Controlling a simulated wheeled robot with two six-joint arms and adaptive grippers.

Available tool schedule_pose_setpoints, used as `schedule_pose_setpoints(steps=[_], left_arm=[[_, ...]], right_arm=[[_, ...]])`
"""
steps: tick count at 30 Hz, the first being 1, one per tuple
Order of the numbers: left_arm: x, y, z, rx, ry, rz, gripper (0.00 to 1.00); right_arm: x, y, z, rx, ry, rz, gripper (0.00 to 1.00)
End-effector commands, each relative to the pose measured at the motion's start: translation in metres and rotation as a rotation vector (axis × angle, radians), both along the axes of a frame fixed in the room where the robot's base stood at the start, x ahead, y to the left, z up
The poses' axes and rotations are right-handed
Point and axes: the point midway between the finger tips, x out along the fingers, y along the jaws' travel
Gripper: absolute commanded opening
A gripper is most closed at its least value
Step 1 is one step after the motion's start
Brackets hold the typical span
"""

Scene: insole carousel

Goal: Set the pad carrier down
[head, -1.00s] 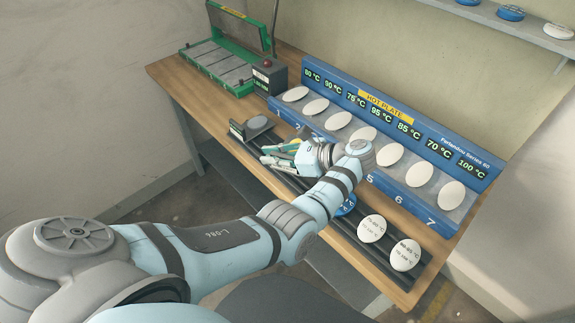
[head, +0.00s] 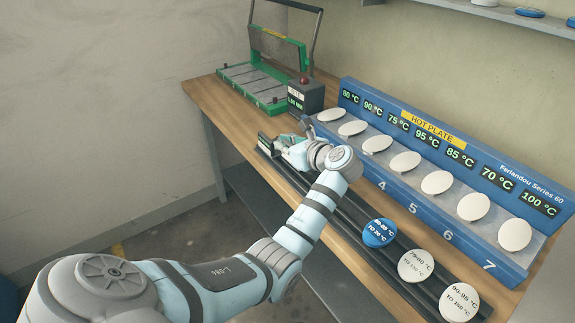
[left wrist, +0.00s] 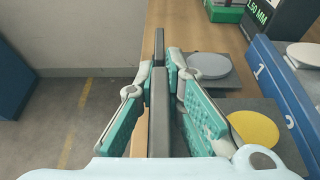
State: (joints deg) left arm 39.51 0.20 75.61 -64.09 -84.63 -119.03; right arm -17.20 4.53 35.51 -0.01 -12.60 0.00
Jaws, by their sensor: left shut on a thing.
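My left gripper (head: 282,147) is at the left end of the long dark rail, with its arm coming in from the lower left. In the left wrist view its teal-padded fingers (left wrist: 170,110) are shut on the upright dark bar (left wrist: 159,95) of the pad carrier. To the right of this bar lie a grey round pad (left wrist: 210,66) and a yellow round pad (left wrist: 254,130) on dark plates. I cannot tell whether the carrier touches the rail. My right gripper is not in view.
The blue hot plate (head: 440,225) with several white discs runs along the back of the wooden table. A green press (head: 255,85) and a dark box (head: 305,97) stand at the far left. A blue disc (head: 379,232) and two white discs lie at the rail's right part (head: 395,275).

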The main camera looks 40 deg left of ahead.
Motion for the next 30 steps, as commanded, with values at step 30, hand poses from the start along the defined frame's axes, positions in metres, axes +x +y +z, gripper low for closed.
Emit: schedule_pose_setpoints(steps=[30], left_arm=[[0.0, -0.001, -0.042, 0.0, -0.001, 0.0, 0.29]], right_arm=[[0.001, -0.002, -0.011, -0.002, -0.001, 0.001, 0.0]])
